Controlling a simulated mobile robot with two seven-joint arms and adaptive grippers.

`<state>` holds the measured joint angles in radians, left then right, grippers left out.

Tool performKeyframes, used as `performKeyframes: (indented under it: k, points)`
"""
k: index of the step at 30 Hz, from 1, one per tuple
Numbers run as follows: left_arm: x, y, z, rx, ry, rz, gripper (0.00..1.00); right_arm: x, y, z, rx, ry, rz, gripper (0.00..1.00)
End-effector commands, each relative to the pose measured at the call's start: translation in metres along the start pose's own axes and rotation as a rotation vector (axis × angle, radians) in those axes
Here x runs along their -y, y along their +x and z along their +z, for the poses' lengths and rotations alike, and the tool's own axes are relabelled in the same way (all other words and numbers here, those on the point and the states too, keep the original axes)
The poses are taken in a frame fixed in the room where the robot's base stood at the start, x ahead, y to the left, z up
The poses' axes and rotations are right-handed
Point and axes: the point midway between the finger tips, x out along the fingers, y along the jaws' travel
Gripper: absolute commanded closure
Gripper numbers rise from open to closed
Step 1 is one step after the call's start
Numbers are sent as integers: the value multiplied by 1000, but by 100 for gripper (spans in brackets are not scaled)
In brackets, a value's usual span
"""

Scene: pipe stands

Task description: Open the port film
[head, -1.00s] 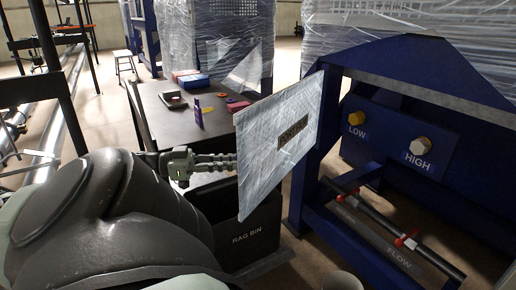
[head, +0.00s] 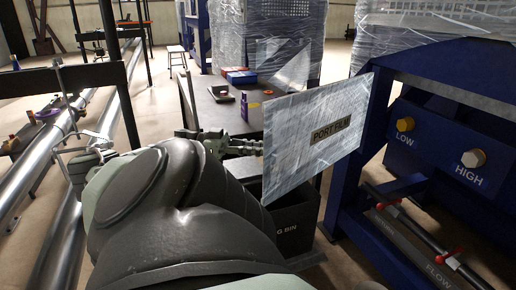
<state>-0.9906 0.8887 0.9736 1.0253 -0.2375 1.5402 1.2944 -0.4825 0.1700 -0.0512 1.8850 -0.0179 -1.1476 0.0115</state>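The port film (head: 300,165) is a translucent, scuffed sheet with a dark "PORT FILM" label. Its right edge meets the upright of the blue stand (head: 376,110), and it stands out to the left like a swung flap. The yellow LOW cap (head: 405,124) and pale HIGH cap (head: 473,158) are uncovered on the blue panel. My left gripper (head: 258,147) is at the film's left edge, its fingers pointing right. The fingertips meet or pass behind that edge; I cannot tell whether they grip it. My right gripper is not in view.
A dark table (head: 215,114) with small boxes and parts stands behind my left arm. A black rag bin (head: 297,222) is below the film. Metal pipes on stands (head: 105,125) run along the left. Plastic-wrapped equipment (head: 265,40) stands behind.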

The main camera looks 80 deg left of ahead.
Motion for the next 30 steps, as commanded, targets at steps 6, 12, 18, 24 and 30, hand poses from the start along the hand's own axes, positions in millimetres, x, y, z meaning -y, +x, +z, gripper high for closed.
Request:
performKeyframes:
  k: [6, 12, 18, 24, 30]
  points:
    - [12, 9, -10, -12, 17, -22, 69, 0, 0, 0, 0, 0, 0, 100]
    - [12, 8, -10, -11, 17, -22, 69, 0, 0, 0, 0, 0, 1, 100]
    - [12, 7, -9, -10, 16, -23, 69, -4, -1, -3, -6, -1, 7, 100]
    - [12, -14, -8, -7, 16, -25, 69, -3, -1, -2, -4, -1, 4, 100]
    - [10, -61, -6, -4, 12, -22, 69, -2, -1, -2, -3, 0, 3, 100]
